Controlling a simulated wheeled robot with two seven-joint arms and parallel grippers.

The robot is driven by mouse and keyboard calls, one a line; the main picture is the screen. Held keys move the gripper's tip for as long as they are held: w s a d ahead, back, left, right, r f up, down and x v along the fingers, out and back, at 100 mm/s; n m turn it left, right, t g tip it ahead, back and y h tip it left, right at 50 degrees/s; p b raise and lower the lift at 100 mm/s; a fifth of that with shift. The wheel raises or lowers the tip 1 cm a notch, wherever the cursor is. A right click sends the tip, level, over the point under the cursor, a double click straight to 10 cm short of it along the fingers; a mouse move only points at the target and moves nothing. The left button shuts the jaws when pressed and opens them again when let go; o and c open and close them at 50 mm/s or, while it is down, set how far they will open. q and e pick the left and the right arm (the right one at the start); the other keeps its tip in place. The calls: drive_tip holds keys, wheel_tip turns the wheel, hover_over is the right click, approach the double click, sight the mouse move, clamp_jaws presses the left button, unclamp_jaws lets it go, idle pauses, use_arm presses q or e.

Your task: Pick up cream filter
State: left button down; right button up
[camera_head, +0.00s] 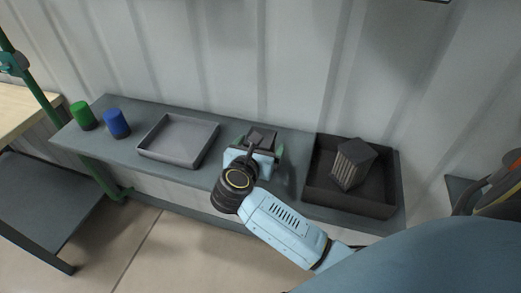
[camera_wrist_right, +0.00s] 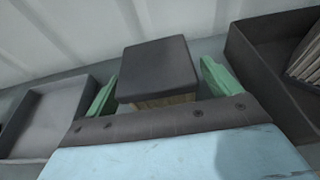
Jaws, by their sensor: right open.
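A block-shaped filter with a dark square top (camera_head: 262,136) stands on the grey shelf. In the right wrist view its dark top (camera_wrist_right: 158,68) fills the middle, and a strip of cream-yellow side shows below it. My right gripper (camera_head: 259,147) is over the shelf with its green fingers apart, one on each side of this filter. In the wrist view the open fingers (camera_wrist_right: 160,88) show gaps to the block, and contact is not visible. The filter's lower part is hidden by the gripper. My left gripper is not in view.
A dark tray (camera_head: 318,191) on the right holds another filter (camera_head: 352,165) with pleated grey-beige sides, tilted. An empty grey tray (camera_head: 180,139) lies left of the gripper. Green (camera_head: 82,115) and blue (camera_head: 117,123) cylinders stand at the shelf's left end. A ribbed wall (camera_head: 230,60) rises behind.

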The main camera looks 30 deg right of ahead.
drive_tip(key=shift+w+d+f, duration=0.15)
drive_tip(key=shift+w+d, duration=0.15)
drive_tip(key=shift+d, duration=0.05)
drive_tip(key=c, duration=1.1)
